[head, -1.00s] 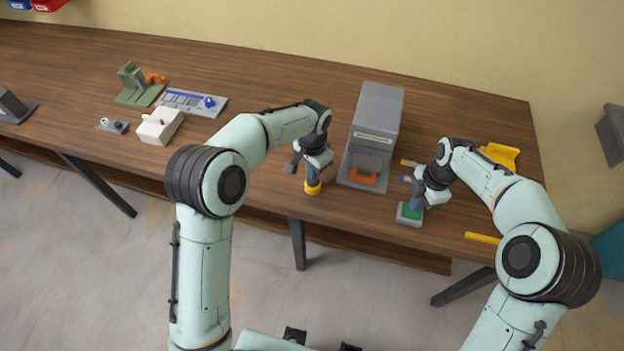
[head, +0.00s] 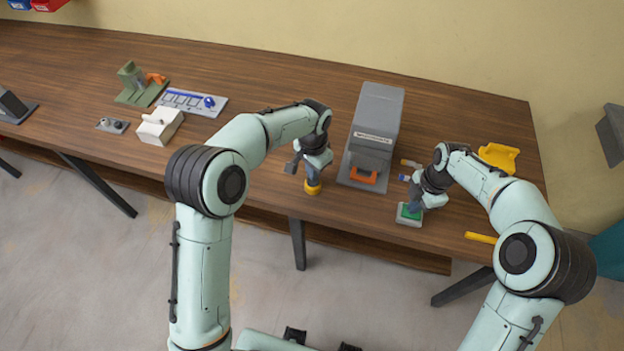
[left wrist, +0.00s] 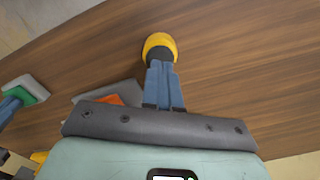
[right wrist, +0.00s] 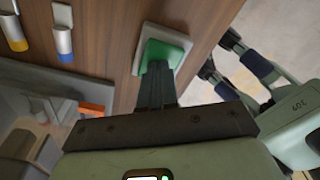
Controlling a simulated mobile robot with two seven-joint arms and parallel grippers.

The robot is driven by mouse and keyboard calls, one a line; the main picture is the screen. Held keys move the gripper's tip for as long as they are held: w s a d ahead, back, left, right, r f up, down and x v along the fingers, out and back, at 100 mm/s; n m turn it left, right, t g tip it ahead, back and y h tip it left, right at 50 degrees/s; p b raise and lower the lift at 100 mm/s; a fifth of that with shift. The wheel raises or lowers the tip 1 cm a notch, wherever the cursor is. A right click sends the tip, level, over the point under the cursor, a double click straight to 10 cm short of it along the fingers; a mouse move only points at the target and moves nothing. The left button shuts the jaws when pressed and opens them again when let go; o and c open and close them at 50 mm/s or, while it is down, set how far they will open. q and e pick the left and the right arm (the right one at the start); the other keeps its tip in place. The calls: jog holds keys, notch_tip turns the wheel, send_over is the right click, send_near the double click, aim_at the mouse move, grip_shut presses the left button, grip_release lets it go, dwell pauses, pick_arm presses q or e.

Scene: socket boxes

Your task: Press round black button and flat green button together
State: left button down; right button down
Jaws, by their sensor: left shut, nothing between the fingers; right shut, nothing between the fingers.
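The round black button (left wrist: 159,53) sits on a round yellow base (left wrist: 160,40), which also shows in the head view (head: 312,188). My shut left gripper (left wrist: 161,66) has its fingertips at the button's top and partly covers it. The flat green button (right wrist: 168,49) sits in a pale square base (right wrist: 142,42). My shut right gripper (right wrist: 157,66) has its fingertips over the green button, seemingly touching it. In the head view the green button (head: 404,212) is partly hidden by the right gripper (head: 413,207). I cannot tell whether either button is pushed down.
A grey box with an orange handle (head: 363,177) stands between my grippers. Two small tools with orange and blue parts lie beside it. A yellow holder (head: 499,156) and yellow bar (head: 480,237) are at the right. A white box (head: 158,127) and other fixtures are at the left.

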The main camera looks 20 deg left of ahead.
jog(key=shift+f, duration=0.2)
pick_arm(q)
jog(key=shift+f, duration=1.2)
dwell(1.9)
